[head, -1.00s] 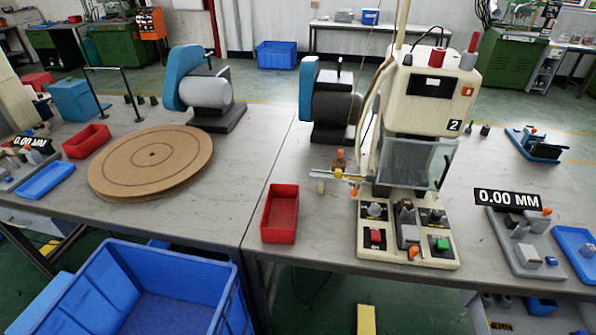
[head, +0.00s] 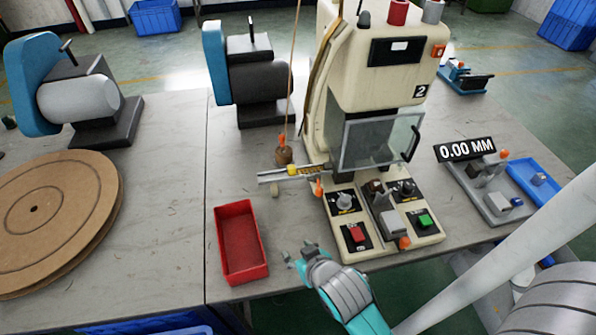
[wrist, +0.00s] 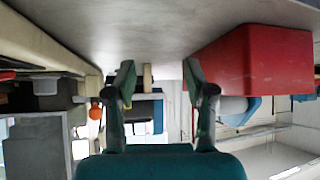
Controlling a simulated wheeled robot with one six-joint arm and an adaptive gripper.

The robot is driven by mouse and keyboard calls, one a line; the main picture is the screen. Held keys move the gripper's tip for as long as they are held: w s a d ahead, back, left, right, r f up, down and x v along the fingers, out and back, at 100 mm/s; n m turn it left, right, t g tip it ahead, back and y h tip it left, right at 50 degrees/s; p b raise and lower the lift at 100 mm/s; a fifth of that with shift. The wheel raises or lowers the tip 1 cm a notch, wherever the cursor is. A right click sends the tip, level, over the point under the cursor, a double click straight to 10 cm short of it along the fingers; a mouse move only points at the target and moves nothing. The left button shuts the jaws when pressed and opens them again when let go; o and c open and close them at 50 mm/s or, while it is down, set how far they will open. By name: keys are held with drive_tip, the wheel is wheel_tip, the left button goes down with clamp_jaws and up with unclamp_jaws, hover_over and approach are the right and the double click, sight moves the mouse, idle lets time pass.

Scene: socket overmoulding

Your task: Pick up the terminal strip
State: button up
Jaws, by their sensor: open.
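A short brassy strip (head: 313,170) lies on a thin metal rail (head: 268,178) at the left front of the cream machine (head: 372,100); I take it for the terminal strip, but it is too small to be sure. A long tan band (head: 294,75) hangs down to a small brown piece behind the rail. My gripper (head: 298,252) is at the table's front edge, in front of the rail, between the red bin and the machine's control panel. In the wrist view, its fingers (wrist: 160,75) are apart with nothing between them. The strip cannot be made out there.
The red bin (head: 241,243) stands left of my gripper; it also shows in the wrist view (wrist: 255,60). Control panels with red (head: 356,233) and green (head: 424,220) buttons stand to the right. An orange-tipped lever (head: 319,187) stands beside the rail. Bare table lies between bin and machine.

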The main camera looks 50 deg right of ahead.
drive_tip(key=w+d+r+m+g, duration=0.3)
drive_tip(key=w+d+r, duration=0.3)
drive_tip(key=d+r, duration=0.1)
approach(292, 168)
drive_tip(key=shift+g+h, duration=0.3)
drive_tip(key=shift+g, duration=0.1)
drive_tip(key=x, duration=0.6)
drive_tip(key=shift+w+f, duration=0.2)
drive_tip(key=shift+w, duration=0.4)
drive_tip(key=shift+w+f, duration=0.2)
drive_tip(key=shift+f, duration=0.5)
drive_tip(key=shift+w+d+f, duration=0.3)
drive_tip(key=shift+w+f, duration=0.05)
drive_tip(key=shift+f, duration=0.25)
clamp_jaws()
